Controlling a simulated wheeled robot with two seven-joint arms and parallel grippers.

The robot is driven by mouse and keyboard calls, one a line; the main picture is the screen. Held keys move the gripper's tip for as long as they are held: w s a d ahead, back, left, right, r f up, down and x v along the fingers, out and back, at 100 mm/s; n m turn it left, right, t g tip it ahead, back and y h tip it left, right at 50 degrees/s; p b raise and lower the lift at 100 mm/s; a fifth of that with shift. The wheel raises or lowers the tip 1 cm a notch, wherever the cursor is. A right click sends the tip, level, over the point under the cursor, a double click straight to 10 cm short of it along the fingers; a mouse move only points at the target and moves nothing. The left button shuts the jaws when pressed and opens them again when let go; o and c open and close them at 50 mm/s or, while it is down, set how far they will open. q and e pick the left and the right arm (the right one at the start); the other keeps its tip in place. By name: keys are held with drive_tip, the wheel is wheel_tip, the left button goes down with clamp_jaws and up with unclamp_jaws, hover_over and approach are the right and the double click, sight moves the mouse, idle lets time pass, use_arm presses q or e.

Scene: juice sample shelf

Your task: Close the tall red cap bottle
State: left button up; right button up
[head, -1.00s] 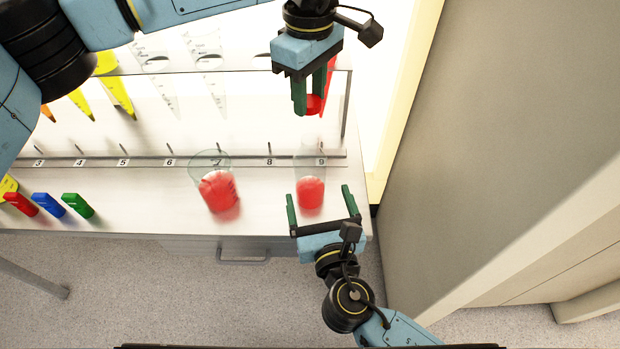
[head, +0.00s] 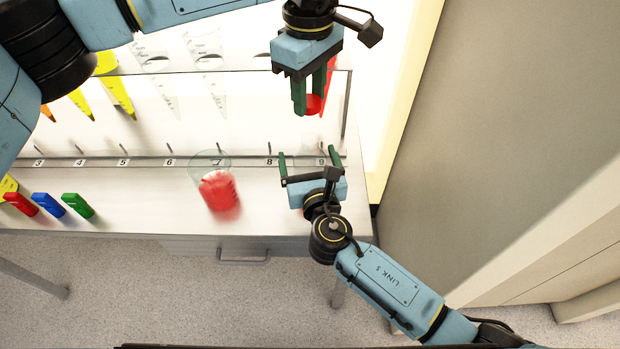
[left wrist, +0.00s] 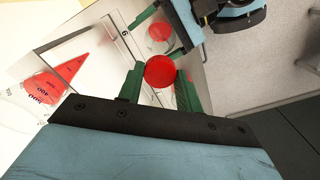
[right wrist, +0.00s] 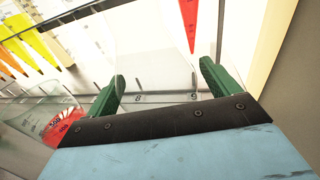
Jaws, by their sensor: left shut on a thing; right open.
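My left gripper (head: 314,100) is shut on a red cap (head: 314,104) and holds it above the shelf near mark 9. The round cap (left wrist: 160,71) also shows between the green fingers in the left wrist view. The tall clear bottle stands at mark 9, mostly hidden behind my right gripper (head: 301,158) in the head view. In the left wrist view its red contents (left wrist: 160,33) show between the right gripper's fingers. My right gripper is open, its fingers at either side of the bottle; contact cannot be told.
A wide beaker (head: 219,190) with red liquid stands left of the right gripper. Cones hang from the rack behind. A tall beige wall (head: 480,120) stands close on the right.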

drive_tip(key=c, duration=1.5)
use_arm(q)
hover_over(310, 138)
drive_tip(key=shift+f, duration=2.5)
drive_tip(key=shift+f, duration=0.1)
drive_tip(key=shift+f, duration=0.8)
drive_tip(key=shift+f, duration=0.55)
